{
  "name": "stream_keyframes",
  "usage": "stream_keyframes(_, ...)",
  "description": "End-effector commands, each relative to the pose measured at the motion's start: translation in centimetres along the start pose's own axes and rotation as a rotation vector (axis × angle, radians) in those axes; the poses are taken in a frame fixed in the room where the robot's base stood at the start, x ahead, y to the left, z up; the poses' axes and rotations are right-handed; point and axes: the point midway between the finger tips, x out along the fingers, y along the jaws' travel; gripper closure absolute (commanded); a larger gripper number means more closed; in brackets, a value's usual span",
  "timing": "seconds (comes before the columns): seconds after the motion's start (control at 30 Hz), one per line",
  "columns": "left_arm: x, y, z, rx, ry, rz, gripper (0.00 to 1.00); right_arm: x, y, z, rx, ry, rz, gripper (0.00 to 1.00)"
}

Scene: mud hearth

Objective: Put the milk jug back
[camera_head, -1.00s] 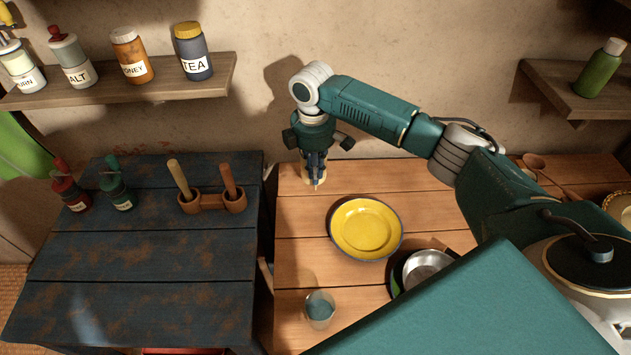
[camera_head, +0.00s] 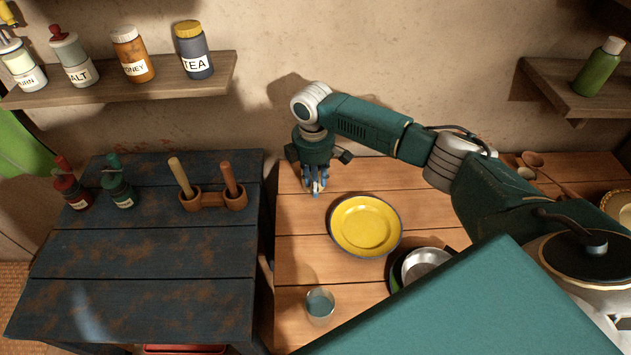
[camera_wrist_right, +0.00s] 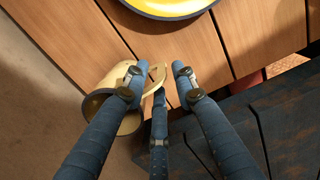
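A cream jug (camera_wrist_right: 122,117), which I take for the milk jug, shows in the right wrist view at the wall-side edge of the wooden table. Its loop handle (camera_wrist_right: 153,80) reaches between the fingers of my right gripper (camera_wrist_right: 160,78). The fingers are spread, with visible gaps beside the handle, so the gripper looks open around it. In the head view my right gripper (camera_head: 316,190) points down at the table's back left corner and hides most of the jug. Whether a finger touches the handle cannot be told. My left gripper is in neither view.
A yellow plate (camera_head: 365,226), a glass (camera_head: 320,307) and a metal bowl (camera_head: 426,263) stand on the wooden table (camera_head: 290,255). A dark table (camera_head: 140,250) with bottles and a mortar set stands left. A shelf (camera_head: 130,95) holds labelled jars; another shelf (camera_head: 570,95) holds a green bottle (camera_head: 598,68).

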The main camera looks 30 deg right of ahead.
Motion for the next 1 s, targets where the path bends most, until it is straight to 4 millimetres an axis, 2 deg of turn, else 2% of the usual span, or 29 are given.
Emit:
stream_keyframes(0.27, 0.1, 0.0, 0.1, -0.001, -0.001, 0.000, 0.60, -0.6, 0.1, 0.0, -0.001, 0.001, 0.001, 0.73)
stream_keyframes(0.37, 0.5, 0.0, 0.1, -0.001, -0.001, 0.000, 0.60, -1.9, 0.1, 0.0, -0.001, 0.002, 0.003, 0.73)
stream_keyframes(0.73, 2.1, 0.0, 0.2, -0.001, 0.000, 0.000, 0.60, -9.5, 0.1, -0.1, 0.000, 0.002, 0.004, 0.73)
stream_keyframes(0.9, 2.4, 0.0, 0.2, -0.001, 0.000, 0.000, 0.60, -11.6, 0.1, -0.1, 0.000, 0.002, 0.001, 0.73)
stream_keyframes(1.0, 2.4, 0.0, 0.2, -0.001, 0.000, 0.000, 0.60, -12.1, 0.0, 0.0, 0.000, 0.000, -0.001, 0.73)
